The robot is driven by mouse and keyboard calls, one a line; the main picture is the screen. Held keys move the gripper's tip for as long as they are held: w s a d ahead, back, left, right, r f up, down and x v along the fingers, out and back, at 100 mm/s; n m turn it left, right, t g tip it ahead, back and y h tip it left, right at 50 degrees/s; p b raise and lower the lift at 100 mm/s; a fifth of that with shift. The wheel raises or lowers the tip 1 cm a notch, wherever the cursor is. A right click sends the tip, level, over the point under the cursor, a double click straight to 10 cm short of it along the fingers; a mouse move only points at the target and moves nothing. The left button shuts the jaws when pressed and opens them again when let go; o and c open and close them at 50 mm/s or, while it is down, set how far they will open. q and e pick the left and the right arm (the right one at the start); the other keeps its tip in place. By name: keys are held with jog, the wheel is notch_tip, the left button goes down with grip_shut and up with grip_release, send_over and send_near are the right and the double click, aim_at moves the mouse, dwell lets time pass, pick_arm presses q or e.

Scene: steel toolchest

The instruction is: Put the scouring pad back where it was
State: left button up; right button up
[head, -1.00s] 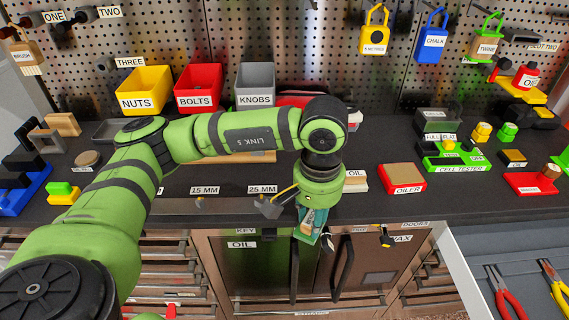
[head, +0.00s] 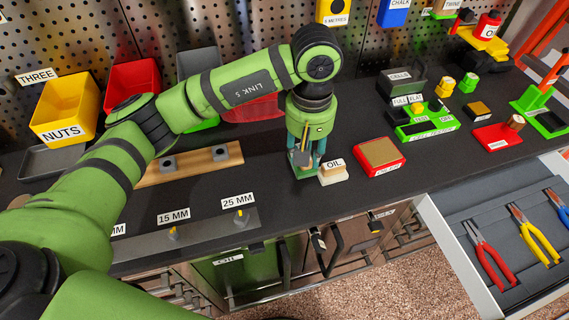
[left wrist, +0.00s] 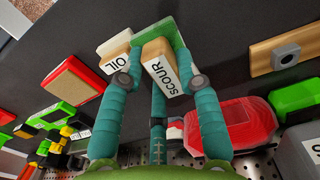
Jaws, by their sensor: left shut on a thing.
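The scouring pad (left wrist: 160,66) is a tan block with a white SCOUR label and a green layer. My left gripper (left wrist: 160,88) is shut on it, its teal fingers around the block. In the head view the gripper (head: 308,154) points down over the dark bench, just left of the OIL block (head: 333,175). The pad's green edge (head: 299,172) shows low between the fingers, close to the bench top; I cannot tell if it touches. The OIL block is also beside the pad in the left wrist view (left wrist: 117,58). My right gripper is not in view.
The red oiler stone (head: 380,155) lies to the right of the OIL block. A wooden strip with grey blocks (head: 192,165) lies to the left. Bins, such as the yellow NUTS bin (head: 66,112), stand behind. An open drawer with pliers (head: 482,250) is at the lower right.

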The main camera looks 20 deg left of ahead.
pick_arm(q)
jog(key=a, duration=0.1)
jog(key=s+a+f+p, duration=0.1)
jog(key=a+f, duration=0.1)
jog(key=shift+s+a+f, duration=0.1)
jog(key=shift+s+a, duration=0.15)
jog(key=shift+s, duration=0.05)
jog(key=shift+a+f, duration=0.1)
jog(key=shift+f, duration=0.1)
notch_tip(320, 180, down, 3)
jog(key=shift+f+p, duration=0.15)
jog(key=shift+p, duration=1)
jog(key=shift+f, duration=0.3)
jog(key=shift+f+b, duration=0.2)
jog(key=shift+b, duration=0.1)
jog(key=o, duration=1.1)
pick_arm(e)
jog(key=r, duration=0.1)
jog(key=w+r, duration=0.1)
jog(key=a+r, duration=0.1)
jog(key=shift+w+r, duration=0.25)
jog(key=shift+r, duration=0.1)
